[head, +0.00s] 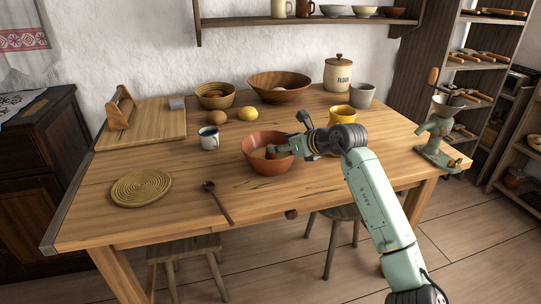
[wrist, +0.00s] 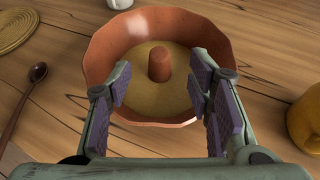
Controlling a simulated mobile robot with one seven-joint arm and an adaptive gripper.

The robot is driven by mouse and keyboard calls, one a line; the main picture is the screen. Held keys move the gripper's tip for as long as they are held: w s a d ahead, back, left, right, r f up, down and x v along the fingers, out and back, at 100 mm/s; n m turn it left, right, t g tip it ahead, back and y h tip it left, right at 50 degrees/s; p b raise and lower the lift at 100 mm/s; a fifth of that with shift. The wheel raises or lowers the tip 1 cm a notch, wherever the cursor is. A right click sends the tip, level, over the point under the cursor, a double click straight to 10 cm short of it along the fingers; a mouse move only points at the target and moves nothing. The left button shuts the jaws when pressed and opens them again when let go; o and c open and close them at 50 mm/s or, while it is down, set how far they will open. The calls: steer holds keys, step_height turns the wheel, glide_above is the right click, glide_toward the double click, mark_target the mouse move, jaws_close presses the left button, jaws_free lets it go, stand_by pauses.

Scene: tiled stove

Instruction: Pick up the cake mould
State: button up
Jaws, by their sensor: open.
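The cake mould (head: 265,164) is a round terracotta-coloured bowl with a faceted rim on the wooden table (head: 200,190). In the wrist view the mould (wrist: 95,68) shows a yellowish inside and an upright reddish central post (wrist: 159,66). My gripper (head: 277,150) is over the right part of the mould in the head view. In the wrist view my gripper (wrist: 160,88) is open, its two padded fingers spread over the near side of the mould, with the post beyond and between them. Whether a finger touches the mould I cannot tell.
A yellow mug (head: 341,117) stands behind my arm, a white enamel mug (head: 209,138) left of the mould. A wooden spoon (head: 218,203) and woven mat (head: 141,188) lie to the left. A grinder (head: 438,135) is at the right edge. The front table strip is mostly clear.

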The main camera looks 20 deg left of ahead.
mark_target(270, 155)
steer(key=p+x, duration=0.1)
steer(key=x, duration=0.3)
steer(key=shift+w+a+f, duration=0.2)
steer(key=shift+a+f, duration=0.05)
steer(key=shift+c, duration=0.6)
jaws_close()
steer(key=shift+r, duration=0.1)
